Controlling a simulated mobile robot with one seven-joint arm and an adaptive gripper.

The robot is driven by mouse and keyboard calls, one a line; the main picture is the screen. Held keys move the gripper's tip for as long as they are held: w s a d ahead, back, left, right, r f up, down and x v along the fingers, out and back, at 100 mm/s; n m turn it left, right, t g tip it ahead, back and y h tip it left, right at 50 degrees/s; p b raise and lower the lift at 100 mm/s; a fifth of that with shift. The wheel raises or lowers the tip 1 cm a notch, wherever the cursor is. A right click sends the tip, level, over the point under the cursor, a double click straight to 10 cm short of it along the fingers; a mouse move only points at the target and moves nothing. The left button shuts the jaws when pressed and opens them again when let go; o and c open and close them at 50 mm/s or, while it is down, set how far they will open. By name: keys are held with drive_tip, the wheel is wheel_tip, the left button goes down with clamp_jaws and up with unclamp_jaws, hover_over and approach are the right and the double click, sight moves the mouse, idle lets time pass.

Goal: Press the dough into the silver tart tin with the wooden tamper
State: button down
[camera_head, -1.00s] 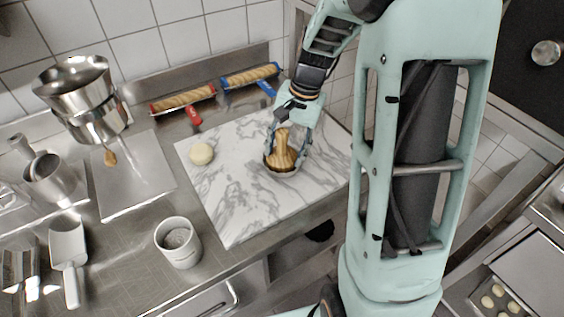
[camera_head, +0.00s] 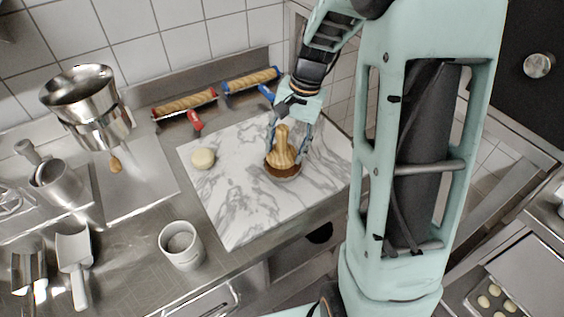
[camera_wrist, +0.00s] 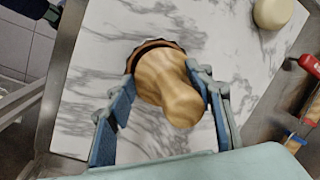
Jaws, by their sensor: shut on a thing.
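The wooden tamper (camera_head: 282,147) stands roughly upright at the tart tin on the marble board. My gripper (camera_head: 287,151) is shut on it, with one finger on each side; the tamper also shows between the blue fingers in the wrist view (camera_wrist: 172,88). The tart tin (camera_head: 284,178) is small and round, with brown dough (camera_head: 277,170) visible inside. The tamper's base is over the tin and covers part of it; whether it touches the dough I cannot tell. In the wrist view the tin's fluted rim (camera_wrist: 150,43) shows behind the tamper.
A pale dough ball (camera_head: 203,158) lies on the marble board (camera_head: 240,205), left of the tin. The board's left half is mostly clear.

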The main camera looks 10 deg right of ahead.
sight(286, 130)
drive_tip(key=shift+a+p+v, duration=0.2)
drive_tip(key=shift+p+v, duration=0.45)
drive_tip(key=shift+v, duration=0.3)
drive_tip(key=shift+a+p+v, duration=0.2)
drive_tip(key=shift+p+v, duration=0.45)
drive_tip(key=shift+v, duration=0.3)
drive_tip(key=shift+a+p+v, duration=0.2)
drive_tip(key=shift+p+v, duration=0.45)
drive_tip(key=shift+v, duration=0.3)
drive_tip(key=shift+w, duration=0.1)
